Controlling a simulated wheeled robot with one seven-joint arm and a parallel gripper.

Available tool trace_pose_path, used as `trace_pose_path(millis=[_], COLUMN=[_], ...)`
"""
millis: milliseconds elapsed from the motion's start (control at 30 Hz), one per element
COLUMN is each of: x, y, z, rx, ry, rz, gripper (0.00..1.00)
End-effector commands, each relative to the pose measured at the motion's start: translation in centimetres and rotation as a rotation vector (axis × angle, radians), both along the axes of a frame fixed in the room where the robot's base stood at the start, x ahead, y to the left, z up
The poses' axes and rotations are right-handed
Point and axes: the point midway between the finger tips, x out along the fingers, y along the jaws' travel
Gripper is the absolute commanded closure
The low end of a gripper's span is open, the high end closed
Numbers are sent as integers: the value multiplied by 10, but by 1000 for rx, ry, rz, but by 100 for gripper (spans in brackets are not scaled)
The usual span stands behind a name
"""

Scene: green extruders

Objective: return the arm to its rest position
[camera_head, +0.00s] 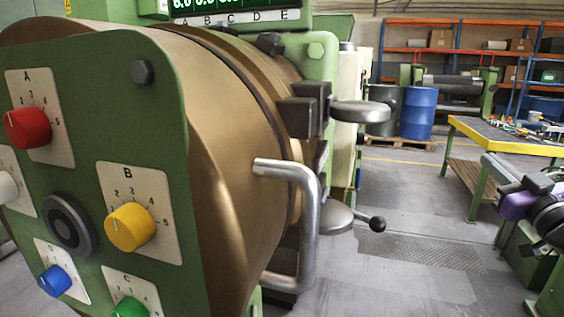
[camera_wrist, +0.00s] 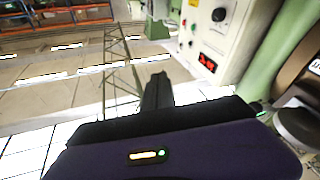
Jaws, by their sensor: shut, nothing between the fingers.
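My gripper (camera_wrist: 158,80) shows in the wrist view as dark fingers held together in front of the purple body, with nothing between them. In the head view, part of my arm with a purple section is at the right edge, apart from the green extruder (camera_head: 165,90); the fingers cannot be made out there. The extruder fills the left side, with red (camera_head: 28,128), yellow (camera_head: 130,226), blue (camera_head: 55,281) and green (camera_head: 130,308) knobs on its panel.
A bent metal handle (camera_head: 308,220) and a black-ball lever (camera_head: 377,224) stick out from the extruder. A yellow-edged workbench (camera_head: 500,138) with tools stands at right. The floor (camera_head: 400,190) between is open.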

Motion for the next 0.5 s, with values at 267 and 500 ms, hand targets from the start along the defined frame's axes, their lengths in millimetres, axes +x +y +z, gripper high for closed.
trace_pose_path(millis=[267, 500], x=[-57, -128], y=[23, 59], z=[-104, -166], rx=[201, 296], ry=[6, 0], rz=[-133, -194], gripper=[100, 100])
